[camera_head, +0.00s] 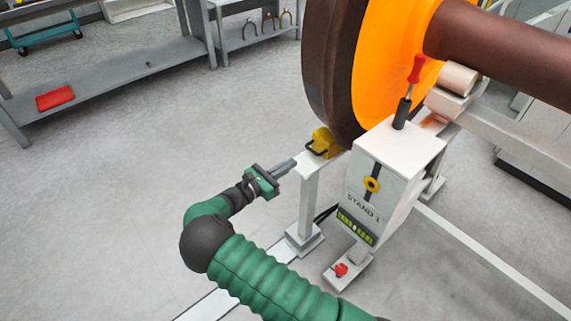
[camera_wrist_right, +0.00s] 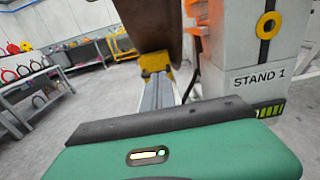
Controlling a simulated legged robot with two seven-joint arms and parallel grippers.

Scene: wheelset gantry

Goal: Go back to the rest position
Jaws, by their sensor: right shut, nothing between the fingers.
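My right gripper (camera_head: 290,163) is shut and empty, its grey fingers pointing toward a yellow wheel chock (camera_head: 323,143) on top of a white post (camera_head: 307,200). In the right wrist view the closed fingers (camera_wrist_right: 158,92) point at the yellow chock (camera_wrist_right: 154,62) under the wheel. From these views I cannot tell whether the fingertips touch the chock. My green right arm reaches up from the bottom of the head view. My left gripper is not in view.
A large brown and orange wheel (camera_head: 330,70) with a brown axle (camera_head: 500,50) stands over the STAND 1 box (camera_head: 385,180), which has a red-handled lever (camera_head: 415,70). A grey bench (camera_head: 120,75) with a red item (camera_head: 55,97) is at upper left. The left floor is clear.

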